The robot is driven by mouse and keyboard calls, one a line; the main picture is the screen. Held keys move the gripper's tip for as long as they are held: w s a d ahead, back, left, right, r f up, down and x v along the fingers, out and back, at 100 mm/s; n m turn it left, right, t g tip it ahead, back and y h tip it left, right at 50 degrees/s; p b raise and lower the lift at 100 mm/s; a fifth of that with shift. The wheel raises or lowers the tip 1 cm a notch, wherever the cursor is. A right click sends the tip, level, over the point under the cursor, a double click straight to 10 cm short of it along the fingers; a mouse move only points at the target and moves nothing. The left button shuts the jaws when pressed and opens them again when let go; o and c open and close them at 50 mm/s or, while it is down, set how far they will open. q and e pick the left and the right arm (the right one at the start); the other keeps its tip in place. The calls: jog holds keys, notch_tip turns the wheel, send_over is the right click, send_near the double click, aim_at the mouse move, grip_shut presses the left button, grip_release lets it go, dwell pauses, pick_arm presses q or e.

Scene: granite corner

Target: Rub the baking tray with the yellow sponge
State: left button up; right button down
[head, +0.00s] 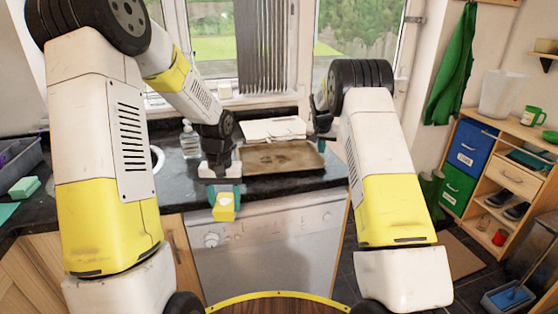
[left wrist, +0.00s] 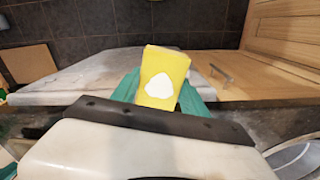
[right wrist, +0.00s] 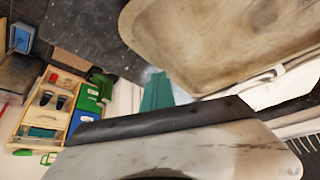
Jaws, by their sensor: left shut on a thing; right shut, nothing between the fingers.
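The yellow sponge (head: 224,207) is held between the teal fingers of my left gripper (head: 224,190), in front of the counter edge and left of the tray. In the left wrist view the sponge (left wrist: 161,78) shows a white patch on its face. The baking tray (head: 281,157) is brown and stained and lies on the dark counter. It also shows in the right wrist view (right wrist: 225,40). My right gripper (head: 326,138) is shut and empty near the tray's right end; its teal fingers show in the right wrist view (right wrist: 158,92).
A clear soap bottle (head: 190,140) stands on the counter left of the tray. A white board (head: 272,128) lies behind the tray. A green-and-white sponge (head: 24,187) and a grey bin (head: 18,165) are at the far left. A white dishwasher (head: 270,250) is below the counter.

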jog(key=shift+f, duration=0.4)
dwell(0.5)
jog(key=shift+r, duration=3)
